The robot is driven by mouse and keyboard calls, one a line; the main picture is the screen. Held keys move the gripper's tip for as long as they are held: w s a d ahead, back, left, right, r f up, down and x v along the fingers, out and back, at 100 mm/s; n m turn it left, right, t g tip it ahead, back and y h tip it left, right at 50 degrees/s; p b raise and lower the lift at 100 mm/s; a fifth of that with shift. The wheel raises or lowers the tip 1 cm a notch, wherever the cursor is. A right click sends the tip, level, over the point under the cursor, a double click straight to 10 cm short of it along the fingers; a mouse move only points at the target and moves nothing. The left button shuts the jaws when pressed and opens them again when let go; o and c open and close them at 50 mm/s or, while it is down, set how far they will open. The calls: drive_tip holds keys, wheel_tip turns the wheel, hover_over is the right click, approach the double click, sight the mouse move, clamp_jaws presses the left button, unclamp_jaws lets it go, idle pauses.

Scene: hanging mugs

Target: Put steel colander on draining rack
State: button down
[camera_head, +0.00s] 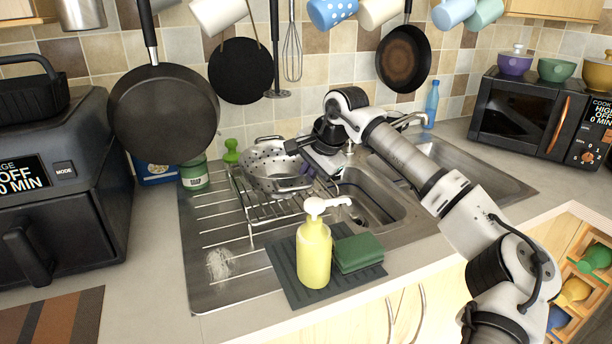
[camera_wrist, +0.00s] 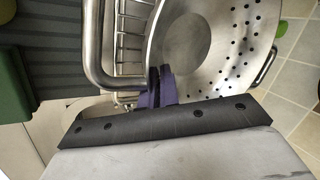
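The steel colander (camera_head: 262,160), a perforated bowl with loop handles, is at the draining rack (camera_head: 252,206), a wire rack on the ribbed drainboard left of the sink. Whether it rests on the wires or hangs just above them I cannot tell. My gripper (camera_head: 304,168) comes in from the right at the colander's rim. In the wrist view, the purple fingertips of my gripper (camera_wrist: 161,86) are close together at the rim of the colander (camera_wrist: 205,40), beside its loop handle, and look shut on it. The rack's wires (camera_wrist: 130,40) show behind the handle.
A yellow soap dispenser (camera_head: 314,255) and a green sponge (camera_head: 358,253) stand on a dark mat in front of the rack. The sink basin (camera_head: 368,200) is to the right. A green-labelled jar (camera_head: 194,174) stands behind left; pans (camera_head: 163,112) hang above.

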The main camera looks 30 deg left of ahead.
drive_tip(key=shift+f, duration=0.15)
drive_tip(key=c, duration=2.1)
unclamp_jaws()
drive_tip(key=o, duration=0.5)
drive_tip(key=shift+o, duration=0.6)
drive_tip(key=shift+f, duration=0.1)
drive_tip(key=shift+o, duration=1.1)
drive_tip(key=b+v, duration=0.1)
drive_tip(key=v, duration=1.3)
drive_tip(key=shift+b, duration=0.4)
